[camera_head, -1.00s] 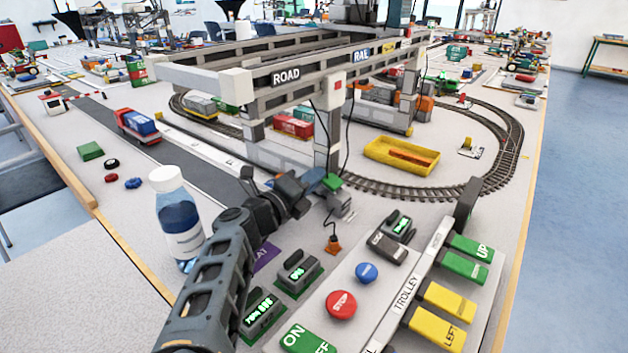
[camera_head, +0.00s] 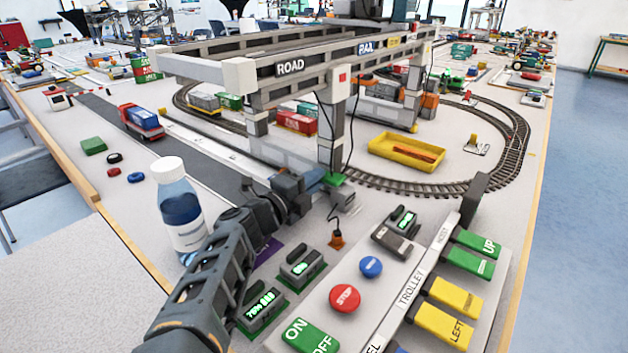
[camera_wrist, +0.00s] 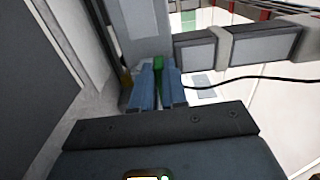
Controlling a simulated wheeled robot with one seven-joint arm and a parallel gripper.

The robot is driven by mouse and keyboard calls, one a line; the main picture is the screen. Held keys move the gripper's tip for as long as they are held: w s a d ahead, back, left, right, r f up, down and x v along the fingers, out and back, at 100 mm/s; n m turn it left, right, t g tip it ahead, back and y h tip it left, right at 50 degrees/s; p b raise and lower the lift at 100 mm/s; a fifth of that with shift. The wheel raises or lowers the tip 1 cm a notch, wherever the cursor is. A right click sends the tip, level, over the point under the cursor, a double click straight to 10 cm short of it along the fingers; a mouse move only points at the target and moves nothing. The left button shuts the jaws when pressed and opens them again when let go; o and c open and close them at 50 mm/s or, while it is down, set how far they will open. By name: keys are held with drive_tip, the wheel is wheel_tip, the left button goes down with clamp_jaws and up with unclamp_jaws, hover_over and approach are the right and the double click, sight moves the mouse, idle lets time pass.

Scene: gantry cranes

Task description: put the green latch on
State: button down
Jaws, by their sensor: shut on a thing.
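The green latch (camera_wrist: 158,78) shows in the wrist view as a narrow green strip between the two blue fingertips of my gripper (camera_wrist: 157,88). The gripper is shut on it, and the fingers hide its sides. In the head view, my gripper (camera_head: 312,184) is at the foot of the near leg of the gantry crane (camera_head: 330,135). The green of the latch (camera_head: 335,178) shows just beyond the fingertips, close beside that leg. I cannot tell whether the latch touches the leg. The leg (camera_wrist: 140,32) stands right ahead of the fingers in the wrist view.
A control panel with a red STOP button (camera_head: 345,298) lies at the front right. A water bottle (camera_head: 181,212) stands left of my arm. A black cable (camera_wrist: 245,78) runs right of the fingers. A yellow tray (camera_head: 405,153) lies right of the crane.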

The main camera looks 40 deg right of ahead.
drive_tip(key=c, duration=1.2)
unclamp_jaws()
drive_tip(key=shift+f, duration=0.1)
drive_tip(key=shift+o, duration=0.2)
